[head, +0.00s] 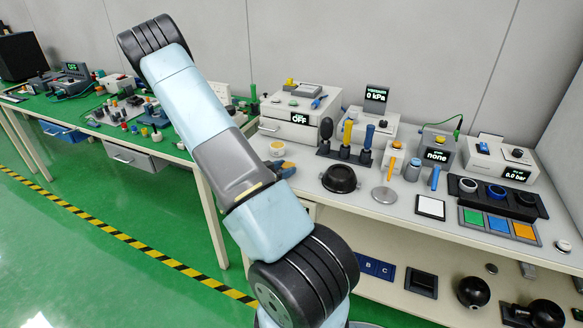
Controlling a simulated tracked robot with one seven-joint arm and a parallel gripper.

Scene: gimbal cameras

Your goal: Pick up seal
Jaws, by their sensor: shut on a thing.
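My gripper is not visible; my own raised arm fills the middle of the head view and the arm's far end is hidden. I cannot tell what it holds. Ring-shaped parts that may be seals sit in a black holder on the right of the bench: a dark grey ring (468,185), a blue ring (496,191) and a black ring (526,199). I cannot tell which of these, if any, is the seal.
A tray (488,234) with green, blue and orange sections lies before the holder. A black round dish (341,179), a metal disc (384,194) and a white pad (430,207) lie on the bench. Instrument boxes line the back, including a vacuum gauge (376,94).

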